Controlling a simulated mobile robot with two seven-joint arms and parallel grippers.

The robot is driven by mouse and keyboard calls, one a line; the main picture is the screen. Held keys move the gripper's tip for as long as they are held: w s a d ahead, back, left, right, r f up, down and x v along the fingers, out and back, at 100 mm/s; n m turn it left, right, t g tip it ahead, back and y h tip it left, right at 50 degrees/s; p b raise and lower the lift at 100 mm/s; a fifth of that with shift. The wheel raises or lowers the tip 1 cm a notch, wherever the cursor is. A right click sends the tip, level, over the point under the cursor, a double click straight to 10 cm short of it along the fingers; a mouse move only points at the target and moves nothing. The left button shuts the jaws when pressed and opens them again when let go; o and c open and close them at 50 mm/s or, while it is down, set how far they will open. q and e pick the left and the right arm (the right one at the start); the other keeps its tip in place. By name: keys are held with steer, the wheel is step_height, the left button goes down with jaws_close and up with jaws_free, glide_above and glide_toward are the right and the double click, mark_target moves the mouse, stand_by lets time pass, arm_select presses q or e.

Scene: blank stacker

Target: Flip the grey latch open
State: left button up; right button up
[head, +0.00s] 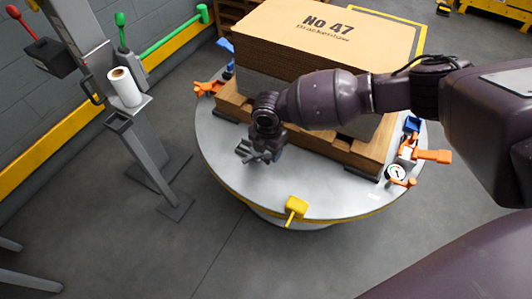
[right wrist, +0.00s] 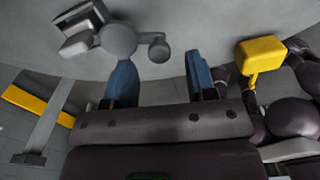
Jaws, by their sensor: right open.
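The grey latch (head: 244,152) sits on the round grey table near its front-left edge, partly hidden by my right gripper in the head view. In the right wrist view the latch (right wrist: 117,39) shows a round hub, a blocky arm to the left and a small round knob to the right. My right gripper (head: 266,153) is over the table right beside the latch. My left gripper is not in view.
A yellow latch (head: 296,207) is at the table's front rim. Orange clamps stand at the left (head: 209,88) and right (head: 431,156), near a gauge (head: 396,173). A cardboard stack (head: 310,45) on a wooden pallet fills the table's back. A post with coloured levers stands left.

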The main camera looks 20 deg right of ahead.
steer(key=shift+f, duration=1.1)
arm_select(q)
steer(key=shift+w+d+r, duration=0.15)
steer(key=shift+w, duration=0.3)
arm_select(e)
steer(key=shift+c, duration=0.2)
steer(key=c, duration=0.9)
steer(key=shift+w+d+n+b, duration=0.2)
steer(key=shift+d+n, duration=0.15)
steer(key=shift+n, duration=0.5)
steer(key=shift+w+d+n+b, duration=0.15)
steer(key=shift+d+n, duration=0.15)
steer(key=shift+n, duration=0.55)
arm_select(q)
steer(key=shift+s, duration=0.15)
arm_select(e)
steer(key=shift+n, duration=0.3)
steer(key=shift+d, duration=0.1)
steer(key=o, duration=0.9)
steer(key=shift+o, duration=0.2)
